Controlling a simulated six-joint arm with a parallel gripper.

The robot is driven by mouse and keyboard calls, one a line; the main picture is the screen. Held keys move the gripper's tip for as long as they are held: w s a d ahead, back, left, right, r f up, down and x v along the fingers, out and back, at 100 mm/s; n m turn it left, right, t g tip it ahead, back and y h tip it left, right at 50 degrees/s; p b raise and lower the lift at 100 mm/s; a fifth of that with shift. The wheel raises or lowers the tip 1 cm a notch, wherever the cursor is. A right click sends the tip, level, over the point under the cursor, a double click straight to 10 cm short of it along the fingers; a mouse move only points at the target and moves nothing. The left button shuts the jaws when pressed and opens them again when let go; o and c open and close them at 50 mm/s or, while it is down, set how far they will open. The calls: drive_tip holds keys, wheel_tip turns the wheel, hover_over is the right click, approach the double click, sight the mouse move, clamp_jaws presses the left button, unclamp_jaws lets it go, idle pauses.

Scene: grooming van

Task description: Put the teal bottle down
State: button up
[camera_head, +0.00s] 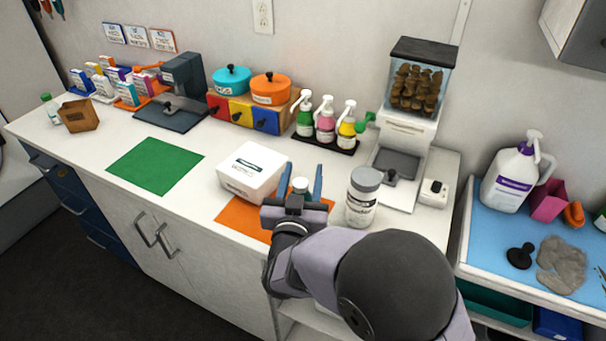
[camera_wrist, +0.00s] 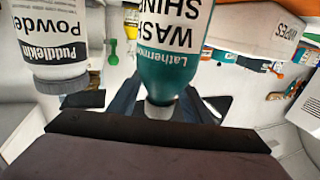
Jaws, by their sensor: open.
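The teal bottle (camera_wrist: 175,60), labelled Wash Shine, fills the top middle of the wrist view, which looks upside down. In the head view only its top (camera_head: 301,185) shows between my fingers. The rest is hidden behind my gripper (camera_head: 306,182). My gripper is open, with one finger on each side of the bottle's narrow capped end in the wrist view (camera_wrist: 157,103). An orange mat (camera_head: 238,213) lies on the counter around there. Whether the bottle's base rests on the mat is hidden.
A white wipes box (camera_head: 250,171) is close on the left, also in the wrist view (camera_wrist: 255,25). A white powder tub (camera_head: 363,197) with a grey lid stands close on the right. A green mat (camera_head: 155,166) farther left is bare. A treat dispenser (camera_head: 408,130) stands behind the tub.

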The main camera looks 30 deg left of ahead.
drive_tip(key=b+v, duration=0.2)
drive_tip(key=v, duration=1)
